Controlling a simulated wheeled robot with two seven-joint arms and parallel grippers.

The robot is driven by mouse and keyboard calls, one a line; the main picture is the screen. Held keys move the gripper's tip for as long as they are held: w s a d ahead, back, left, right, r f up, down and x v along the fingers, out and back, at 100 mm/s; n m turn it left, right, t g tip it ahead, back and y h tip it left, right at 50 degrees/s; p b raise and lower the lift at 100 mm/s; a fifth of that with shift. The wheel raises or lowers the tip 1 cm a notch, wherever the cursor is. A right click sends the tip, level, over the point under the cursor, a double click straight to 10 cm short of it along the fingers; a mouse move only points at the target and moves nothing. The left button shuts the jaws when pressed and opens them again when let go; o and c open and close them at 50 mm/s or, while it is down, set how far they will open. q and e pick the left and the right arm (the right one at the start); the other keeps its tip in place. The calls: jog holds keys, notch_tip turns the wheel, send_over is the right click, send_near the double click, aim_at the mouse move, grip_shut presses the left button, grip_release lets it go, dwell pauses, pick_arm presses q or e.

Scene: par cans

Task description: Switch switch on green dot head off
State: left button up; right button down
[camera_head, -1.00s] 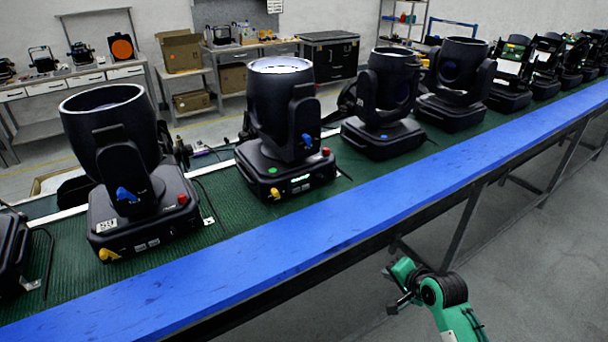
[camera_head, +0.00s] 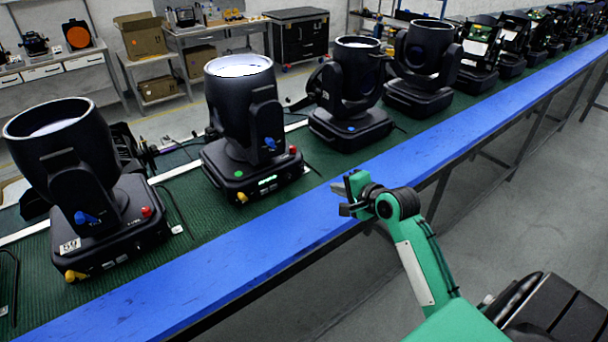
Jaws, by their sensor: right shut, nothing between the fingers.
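The green dot head (camera_head: 244,125) is a black par can on a black base, standing on the green belt. Its lens glows white and a small display on the base front is lit green. The green dot (camera_head: 239,173) is on the base top. A red knob (camera_head: 293,149) sits at the base's right corner, a yellow one (camera_head: 242,197) at its front corner and a blue one (camera_head: 270,143) on the yoke. My right gripper (camera_head: 343,198) is shut and empty over the blue rail, right of and nearer than the head. My left gripper is not in view.
A larger head (camera_head: 62,150) stands to the left and a head with a blue dot (camera_head: 350,130) to the right. Several more heads line the belt (camera_head: 190,210) farther back. The blue rail (camera_head: 200,275) runs along the near edge and is otherwise clear.

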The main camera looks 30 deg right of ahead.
aim_at(301, 175)
jog(key=shift+s, duration=0.15)
jog(key=p+x, duration=0.1)
jog(key=x, duration=0.3)
jog(key=p+x, duration=0.1)
jog(key=x, duration=0.4)
jog(key=r+p+x, duration=0.1)
jog(key=x, duration=0.4)
jog(key=shift+w+r+p, duration=0.1)
jog(key=shift+w+p, duration=0.15)
jog(key=shift+p, duration=0.05)
jog(key=shift+w, duration=0.1)
jog(key=shift+w+a+f+t+b, duration=0.1)
jog(key=shift+w+f+t+b, duration=0.1)
jog(key=shift+f+t+b, duration=0.45)
jog(key=shift+r+g, duration=0.25)
jog(key=shift+r, duration=0.35)
